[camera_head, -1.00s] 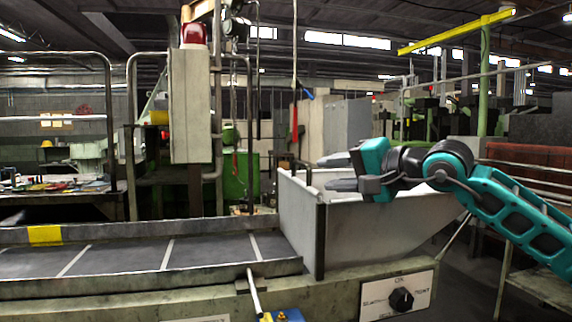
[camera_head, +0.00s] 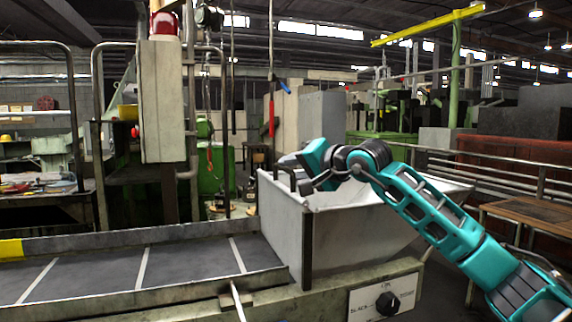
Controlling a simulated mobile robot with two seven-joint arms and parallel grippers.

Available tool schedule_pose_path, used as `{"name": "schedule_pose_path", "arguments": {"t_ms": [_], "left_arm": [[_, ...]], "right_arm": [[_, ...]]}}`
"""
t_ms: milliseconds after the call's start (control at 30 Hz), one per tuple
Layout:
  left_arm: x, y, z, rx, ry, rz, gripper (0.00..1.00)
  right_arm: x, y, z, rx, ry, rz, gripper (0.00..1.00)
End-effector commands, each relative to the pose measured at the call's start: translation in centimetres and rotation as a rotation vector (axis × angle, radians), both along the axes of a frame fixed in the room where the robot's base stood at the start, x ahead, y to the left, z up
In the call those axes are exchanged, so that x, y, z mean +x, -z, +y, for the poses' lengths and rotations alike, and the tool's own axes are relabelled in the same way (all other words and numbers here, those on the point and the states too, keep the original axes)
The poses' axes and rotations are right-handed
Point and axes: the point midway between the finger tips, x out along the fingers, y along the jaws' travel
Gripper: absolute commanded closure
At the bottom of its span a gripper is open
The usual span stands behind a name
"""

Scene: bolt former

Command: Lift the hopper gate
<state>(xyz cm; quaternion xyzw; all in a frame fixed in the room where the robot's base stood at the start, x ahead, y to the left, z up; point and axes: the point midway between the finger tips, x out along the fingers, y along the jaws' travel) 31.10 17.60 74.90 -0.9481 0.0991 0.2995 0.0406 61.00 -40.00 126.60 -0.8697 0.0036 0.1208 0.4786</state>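The hopper (camera_head: 365,235) is a pale grey metal bin standing at the right end of the conveyor. Its left end panel, which looks like the gate (camera_head: 282,228), stands upright and down against the conveyor end, with a dark post at its near edge. A dark handle (camera_head: 277,171) sticks up at the panel's top. My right gripper (camera_head: 293,174), on a teal arm from the right, is over the hopper's rim at this handle. Its fingers look apart; whether they touch the handle I cannot tell. My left gripper is out of view.
The conveyor (camera_head: 190,270) with pale cross strips runs left from the hopper. A dial panel (camera_head: 386,300) is on the machine front below. A grey control box (camera_head: 163,100) with a red lamp stands behind the conveyor. A railing and wooden table (camera_head: 535,212) are at right.

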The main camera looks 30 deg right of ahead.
Motion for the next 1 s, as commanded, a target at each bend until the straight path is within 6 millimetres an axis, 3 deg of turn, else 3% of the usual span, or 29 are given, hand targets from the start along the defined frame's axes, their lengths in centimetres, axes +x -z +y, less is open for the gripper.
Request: {"name": "schedule_pose_path", "arguments": {"t_ms": [200, 600, 1000], "left_arm": [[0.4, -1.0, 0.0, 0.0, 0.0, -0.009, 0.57], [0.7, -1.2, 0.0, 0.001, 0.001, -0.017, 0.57], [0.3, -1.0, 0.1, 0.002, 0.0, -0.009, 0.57]], "right_arm": [[2.4, 0.4, 0.3, 0.002, -0.001, 0.0, 0.62], [3.0, 0.7, 0.4, -0.001, 0.0, 0.0, 0.63], [2.9, 0.7, 0.3, 0.0, 0.0, 0.0, 1.0]]}}
